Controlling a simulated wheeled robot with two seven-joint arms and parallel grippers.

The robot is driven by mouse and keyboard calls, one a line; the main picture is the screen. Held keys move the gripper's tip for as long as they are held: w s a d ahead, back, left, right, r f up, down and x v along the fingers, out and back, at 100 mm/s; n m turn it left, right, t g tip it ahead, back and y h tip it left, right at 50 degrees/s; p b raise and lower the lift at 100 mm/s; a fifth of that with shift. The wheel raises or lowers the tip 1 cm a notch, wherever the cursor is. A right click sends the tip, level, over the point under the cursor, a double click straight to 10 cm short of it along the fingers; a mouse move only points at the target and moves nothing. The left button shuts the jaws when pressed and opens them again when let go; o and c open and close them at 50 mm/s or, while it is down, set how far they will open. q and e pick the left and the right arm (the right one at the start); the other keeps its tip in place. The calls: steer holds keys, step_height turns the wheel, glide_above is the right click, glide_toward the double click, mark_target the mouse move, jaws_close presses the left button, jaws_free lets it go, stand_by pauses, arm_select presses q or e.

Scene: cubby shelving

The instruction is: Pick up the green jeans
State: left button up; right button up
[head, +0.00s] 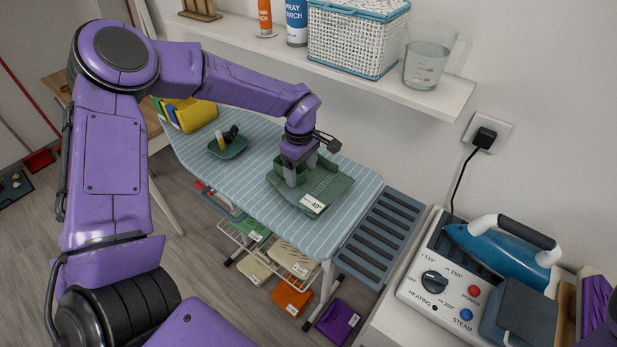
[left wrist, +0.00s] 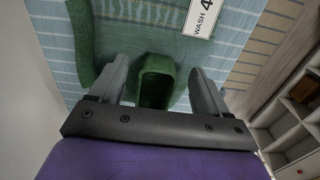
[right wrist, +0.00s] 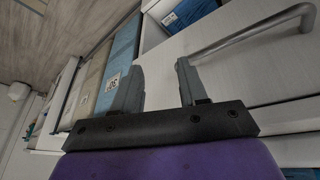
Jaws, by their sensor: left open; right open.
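The green jeans (head: 328,188) lie on the striped ironing board (head: 250,190), with a white tag reading 40 on their front corner. In the left wrist view the green cloth (left wrist: 115,45) fills the middle, with a raised green piece (left wrist: 155,85) between the fingers. My left gripper (head: 300,172) points down over the jeans with its fingers open on either side of that piece; I cannot tell whether they touch it. My right gripper (right wrist: 160,68) is open and empty, in front of white drawers.
A small green dish (head: 228,149) with small items and a yellow item (head: 192,115) are further left on the board. A blue iron (head: 505,248) stands on a control unit at right. A shelf (head: 430,95) runs above. Folded items lie on the rack below.

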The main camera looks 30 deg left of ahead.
arm_select(q)
step_height(320, 180, down, 2)
steer(key=shift+w+d+f, duration=0.1)
jaws_close()
